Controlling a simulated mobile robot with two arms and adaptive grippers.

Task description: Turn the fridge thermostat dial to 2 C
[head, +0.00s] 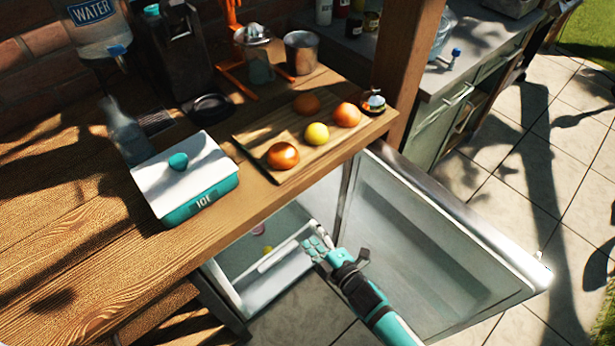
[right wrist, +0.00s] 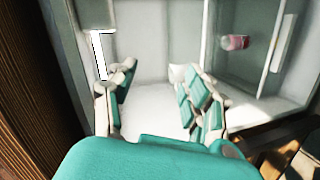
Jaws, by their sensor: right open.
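The fridge (head: 233,290) stands under the wooden counter, with its door (head: 425,225) swung open to the right. My right gripper (head: 313,243) is at the fridge's opening, beside the inner face of the door. It is open and empty. The right wrist view shows its teal-and-white fingers (right wrist: 152,82) apart, with the pale fridge interior (right wrist: 155,45) beyond them. I cannot make out the thermostat dial in either view. A bright white panel with a dark edge (right wrist: 99,55) shows left of the fingers; I cannot tell what it is. My left gripper is out of view.
A pink item (right wrist: 235,42) sits inside the fridge, right of the fingers. Above, the counter (head: 60,240) holds a teal-and-white box (head: 185,180) and a cutting board (head: 290,170) with several round fruits. The counter's front edge overhangs the opening. The paved floor (head: 500,170) to the right is free.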

